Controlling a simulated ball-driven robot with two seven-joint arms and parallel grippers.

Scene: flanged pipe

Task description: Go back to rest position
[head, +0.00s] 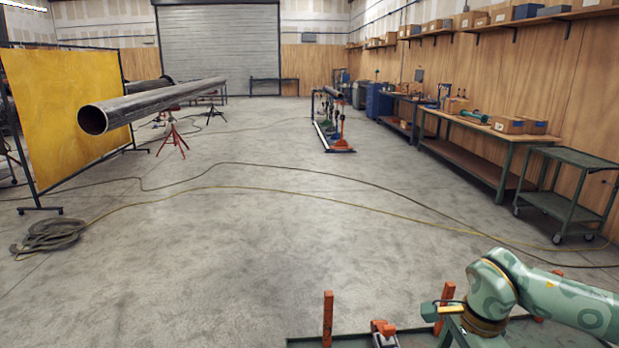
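My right arm comes in from the lower right, and its wrist is bent downward. My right gripper (450,323) is at the bottom edge, over a green fixture (350,341) with upright orange posts (328,318). Its fingers are too small and cut off to tell whether they are open or shut, or whether they touch the fixture. My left gripper is not in view. A long grey steel pipe (160,101) lies level on red stands (171,133) at the left. A small teal flanged piece (474,116) lies on the right workbench.
A yellow welding screen (62,108) stands at the left. Cables (250,188) and a coiled hose (51,234) lie on the floor. A green cart (575,160) and workbenches (480,129) line the right wall. The middle floor is otherwise open.

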